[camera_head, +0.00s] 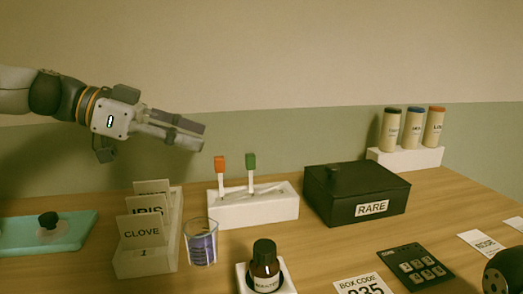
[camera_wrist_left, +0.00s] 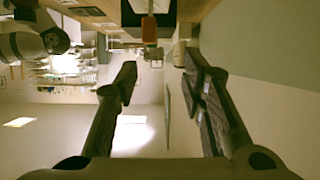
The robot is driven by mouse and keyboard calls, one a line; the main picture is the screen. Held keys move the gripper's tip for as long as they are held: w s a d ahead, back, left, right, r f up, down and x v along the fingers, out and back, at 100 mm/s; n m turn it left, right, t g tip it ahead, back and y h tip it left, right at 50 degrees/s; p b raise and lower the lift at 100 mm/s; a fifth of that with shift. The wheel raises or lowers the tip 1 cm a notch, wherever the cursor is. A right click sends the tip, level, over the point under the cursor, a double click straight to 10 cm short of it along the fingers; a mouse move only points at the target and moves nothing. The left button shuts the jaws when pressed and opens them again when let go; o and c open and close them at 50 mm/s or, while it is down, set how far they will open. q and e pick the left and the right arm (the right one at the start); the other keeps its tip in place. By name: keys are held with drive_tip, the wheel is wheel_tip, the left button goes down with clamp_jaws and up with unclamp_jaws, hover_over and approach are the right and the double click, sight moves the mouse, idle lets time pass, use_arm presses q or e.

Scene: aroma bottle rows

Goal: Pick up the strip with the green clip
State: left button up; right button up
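The strip with the green clip (camera_head: 251,161) stands upright in a white holder block (camera_head: 252,211) in the head view. A strip with an orange clip (camera_head: 220,163) stands to its left in the same block. My left gripper (camera_head: 198,139) is above and left of both strips, pointing right and slightly down, touching neither. In the left wrist view its two fingers (camera_wrist_left: 165,85) are spread apart with nothing between them. An orange clip (camera_wrist_left: 149,28) shows there beyond the fingers, near the top. The green clip cannot be made out clearly in that view.
Label cards in a stand (camera_head: 143,232), a glass beaker (camera_head: 201,244) and a brown bottle (camera_head: 264,268) stand in front of the holder. A black RARE box (camera_head: 357,188) is close on its right. Several capped tubes (camera_head: 413,128) stand farther right. The air above the strips is clear.

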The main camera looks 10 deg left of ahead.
use_arm(q)
approach(250, 155)
drive_tip(key=x, duration=0.3)
drive_tip(key=shift+s+f, duration=0.1)
drive_tip(key=shift+f, duration=0.15)
drive_tip(key=x, duration=0.7)
drive_tip(key=shift+w+r, duration=0.1)
drive_tip(key=shift+w, duration=0.1)
drive_tip(key=c, duration=0.9)
